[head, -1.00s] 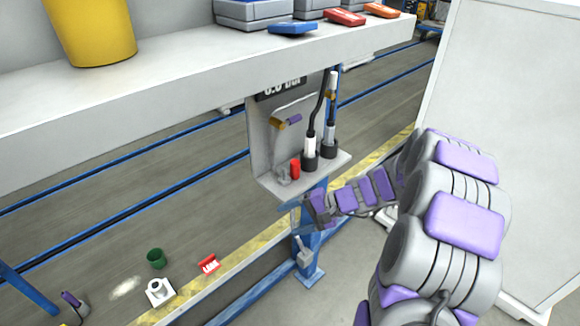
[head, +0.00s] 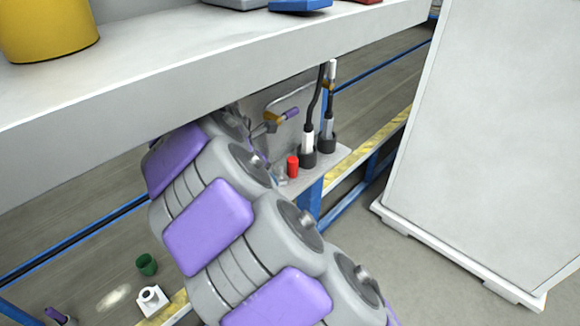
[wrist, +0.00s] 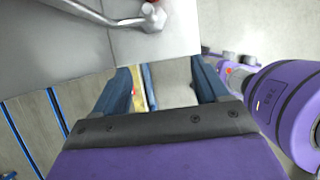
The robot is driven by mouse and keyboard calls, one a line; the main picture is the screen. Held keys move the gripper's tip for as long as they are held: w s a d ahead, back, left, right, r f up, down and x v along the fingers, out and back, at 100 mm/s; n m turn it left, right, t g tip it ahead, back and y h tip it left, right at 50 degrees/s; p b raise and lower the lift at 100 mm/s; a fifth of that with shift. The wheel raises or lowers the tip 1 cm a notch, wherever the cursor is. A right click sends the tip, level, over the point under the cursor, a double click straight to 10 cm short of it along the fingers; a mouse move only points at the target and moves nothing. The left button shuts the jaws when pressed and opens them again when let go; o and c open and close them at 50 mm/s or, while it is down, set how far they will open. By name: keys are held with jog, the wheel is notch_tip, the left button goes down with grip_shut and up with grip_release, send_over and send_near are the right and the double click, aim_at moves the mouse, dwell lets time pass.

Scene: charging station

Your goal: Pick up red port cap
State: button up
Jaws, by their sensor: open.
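The red port cap (head: 293,166) is a small upright red cylinder on the grey shelf (head: 330,160) of the charging panel, left of two black holders with plugs. My arm crosses in front of the panel in the head view, and my gripper cannot be made out there. In the wrist view my gripper (wrist: 162,70) is open, with nothing between its blue-grey fingers.
A white overhead shelf (head: 200,75) holds a yellow bucket (head: 45,30) and several cases. A large white panel (head: 490,140) stands at right. A green cup (head: 147,265) and white fitting (head: 151,299) lie low at left. Blue posts and rails run below.

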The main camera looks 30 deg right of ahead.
aim_at(291, 159)
jog(key=w+d, duration=0.1)
jog(key=d, duration=0.1)
jog(key=w+d, duration=0.1)
jog(key=d, duration=0.2)
jog(key=w+d, duration=0.1)
jog(key=d, duration=0.1)
jog(key=shift+d+f+b, duration=0.1)
jog(key=shift+d+b, duration=0.2)
jog(key=shift+d, duration=0.1)
jog(key=shift+w+d+f, duration=0.1)
jog(key=shift+w+d, duration=0.1)
jog(key=shift+d, duration=0.4)
jog(key=shift+w+d, duration=0.2)
jog(key=shift+d, duration=0.35)
jog(key=shift+b+x, duration=0.5)
jog(key=shift+x, duration=0.9)
jog(key=shift+a, duration=0.1)
jog(key=c, duration=0.3)
jog(key=shift+s, duration=0.1)
grip_shut()
